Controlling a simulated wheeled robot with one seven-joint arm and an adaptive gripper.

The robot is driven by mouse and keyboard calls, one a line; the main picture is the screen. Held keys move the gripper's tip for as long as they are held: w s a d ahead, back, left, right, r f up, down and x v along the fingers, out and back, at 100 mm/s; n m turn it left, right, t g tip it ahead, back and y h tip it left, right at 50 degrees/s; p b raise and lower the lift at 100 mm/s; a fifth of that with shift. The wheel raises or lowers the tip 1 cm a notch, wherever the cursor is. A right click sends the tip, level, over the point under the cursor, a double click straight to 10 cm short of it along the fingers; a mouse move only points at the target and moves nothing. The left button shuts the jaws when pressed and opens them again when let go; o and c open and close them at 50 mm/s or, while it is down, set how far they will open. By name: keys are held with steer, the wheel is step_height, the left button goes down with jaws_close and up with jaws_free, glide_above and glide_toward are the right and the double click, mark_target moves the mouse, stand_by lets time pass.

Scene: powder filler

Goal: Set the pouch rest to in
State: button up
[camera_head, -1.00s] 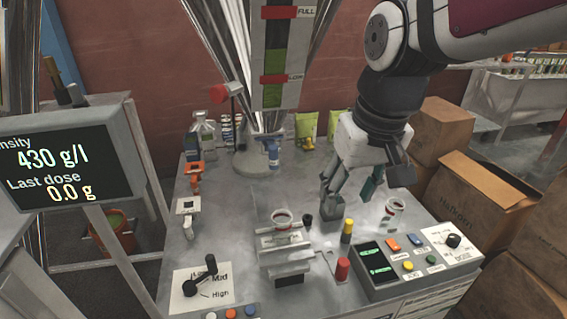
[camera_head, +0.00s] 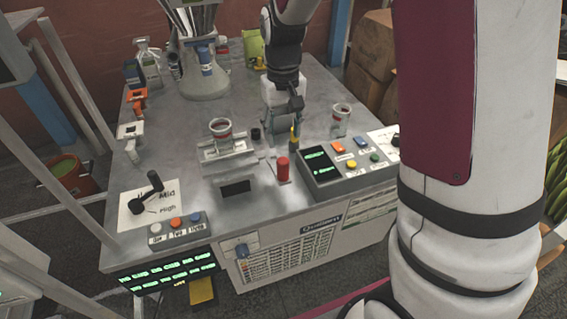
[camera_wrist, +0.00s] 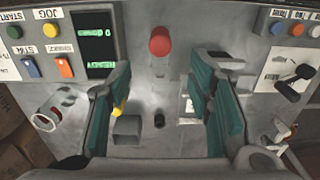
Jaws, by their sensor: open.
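My gripper (camera_head: 283,128) points down over the table, with its two teal fingers spread wide in the wrist view (camera_wrist: 163,105). It is open, with nothing clamped between the fingers. A yellow-topped post (camera_head: 295,138) stands right by the fingers; in the wrist view its yellow part (camera_wrist: 118,108) shows beside the left finger, partly hidden. A red knob (camera_head: 283,168) stands in front of the gripper and shows ahead of the fingers (camera_wrist: 160,41). A short black knob (camera_head: 256,134) lies between the fingers in the wrist view (camera_wrist: 160,120). I cannot tell which part is the pouch rest; a metal bracket (camera_head: 226,152) sits below a cup.
A button panel (camera_head: 345,168) is right of the red knob. A black lever (camera_head: 148,190) is at front left.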

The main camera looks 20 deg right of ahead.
mark_target(283, 160)
step_height(283, 160, down, 12)
steer(key=shift+r+b, duration=0.2)
steer(key=shift+b, duration=0.9)
jaws_close()
